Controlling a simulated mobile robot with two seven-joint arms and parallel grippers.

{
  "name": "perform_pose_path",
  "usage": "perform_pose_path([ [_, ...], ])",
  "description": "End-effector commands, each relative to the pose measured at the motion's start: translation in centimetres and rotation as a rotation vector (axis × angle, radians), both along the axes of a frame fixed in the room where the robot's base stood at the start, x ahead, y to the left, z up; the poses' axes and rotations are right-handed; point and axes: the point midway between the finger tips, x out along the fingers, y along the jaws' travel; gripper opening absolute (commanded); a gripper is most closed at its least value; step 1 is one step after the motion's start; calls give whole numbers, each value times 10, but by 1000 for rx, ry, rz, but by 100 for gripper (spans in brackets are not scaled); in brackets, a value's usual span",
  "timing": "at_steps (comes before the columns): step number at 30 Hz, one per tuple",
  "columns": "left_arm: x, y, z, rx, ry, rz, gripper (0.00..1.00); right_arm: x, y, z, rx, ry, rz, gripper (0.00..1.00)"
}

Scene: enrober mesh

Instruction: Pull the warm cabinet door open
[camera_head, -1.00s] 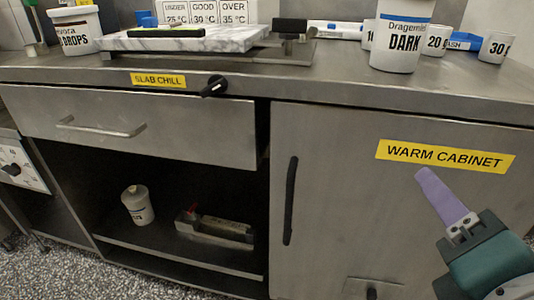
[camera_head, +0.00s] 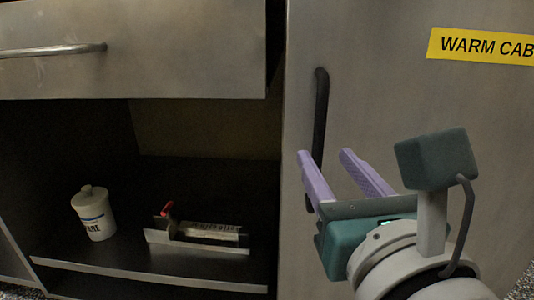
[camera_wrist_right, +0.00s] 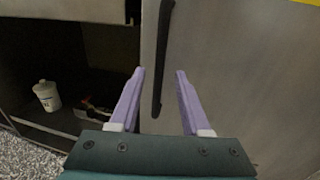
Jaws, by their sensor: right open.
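The warm cabinet door (camera_head: 400,105) is a grey metal panel with a yellow "WARM CABINET" label, partly cut off at the right. It is shut. Its black vertical bar handle (camera_head: 321,115) runs along the door's left edge. My right gripper (camera_head: 324,153) is open, its two purple fingers pointing toward the door by the lower part of the handle. In the right wrist view, the handle (camera_wrist_right: 161,70) shows between the two fingers (camera_wrist_right: 159,72), its lower end reaching between the tips. I cannot tell whether a finger touches it. My left gripper is not in view.
Left of the door is an open compartment with a shelf (camera_head: 150,277). A white lidded jar (camera_head: 93,212) and a metal tool with a red part (camera_head: 197,236) stand on it. Above is a closed drawer (camera_head: 150,70) with a bar handle (camera_head: 55,50).

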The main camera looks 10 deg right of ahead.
Motion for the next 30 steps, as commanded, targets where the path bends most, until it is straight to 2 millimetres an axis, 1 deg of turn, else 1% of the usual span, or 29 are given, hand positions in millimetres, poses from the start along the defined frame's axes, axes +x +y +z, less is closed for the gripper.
perform_pose_path([
  [1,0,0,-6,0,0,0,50,10,-1,-2,1,-4,-1,47],
  [3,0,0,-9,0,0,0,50,22,-2,-1,2,-3,-2,47],
  [7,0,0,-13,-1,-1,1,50,37,-3,-2,1,-2,-1,47],
  [12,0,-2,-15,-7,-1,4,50,45,-4,-1,2,1,0,47],
  [18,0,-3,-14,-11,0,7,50,45,-4,-1,2,2,-1,47],
  [20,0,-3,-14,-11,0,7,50,45,-4,-1,2,2,-1,42],
  [30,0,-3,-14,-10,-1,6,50,45,-4,-1,2,2,-1,3],
])
